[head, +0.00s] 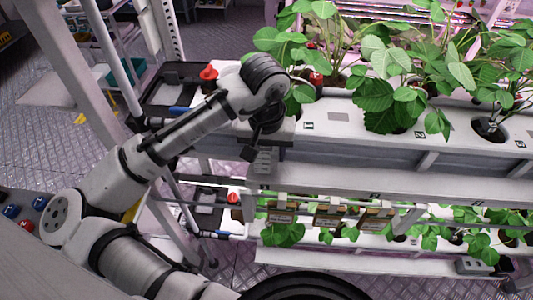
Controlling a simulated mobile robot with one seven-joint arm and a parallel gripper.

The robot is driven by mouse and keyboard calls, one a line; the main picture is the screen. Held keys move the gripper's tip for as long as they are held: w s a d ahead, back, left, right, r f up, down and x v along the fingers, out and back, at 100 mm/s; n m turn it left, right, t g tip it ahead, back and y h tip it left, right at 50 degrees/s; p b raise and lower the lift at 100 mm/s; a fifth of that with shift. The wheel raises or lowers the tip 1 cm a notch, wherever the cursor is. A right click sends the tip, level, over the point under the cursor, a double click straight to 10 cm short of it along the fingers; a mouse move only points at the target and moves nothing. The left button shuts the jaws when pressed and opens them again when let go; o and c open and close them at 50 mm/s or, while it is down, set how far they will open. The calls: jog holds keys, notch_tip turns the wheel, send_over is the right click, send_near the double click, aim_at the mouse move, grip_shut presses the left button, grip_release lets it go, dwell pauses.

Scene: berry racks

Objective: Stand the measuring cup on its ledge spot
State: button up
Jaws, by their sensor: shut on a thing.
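My gripper (257,143) hangs down from my wrist at the left end of the upper white planting gutter. Its jaws are shut, and the wrist and dark fingers largely hide what is between them. A small greyish piece (263,161) shows just below the fingers, in front of the gutter's end. It may be the measuring cup, but it is too small to tell for sure. The white ledge (330,178) runs along the rack's front, below and right of my gripper. I cannot tell which mark is the cup's spot.
Strawberry plants (385,95) grow from the upper gutter (350,137). A lower row holds several small brown boxes (330,215) and more plants. Black trays with red-topped items (208,73) stand left of the rack. A white post (75,60) rises at left.

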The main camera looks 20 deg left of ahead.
jog(key=shift+f, duration=0.95)
jog(key=shift+f, duration=0.15)
jog(key=o, duration=1)
jog(key=shift+c, duration=0.2)
jog(key=r, duration=0.4)
jog(key=s+r, duration=0.1)
jog(key=r, duration=0.3)
jog(key=r+b, duration=0.1)
jog(key=r, duration=0.3)
jog(key=shift+s+d+r, duration=0.15)
jog(key=shift+s+d, duration=0.05)
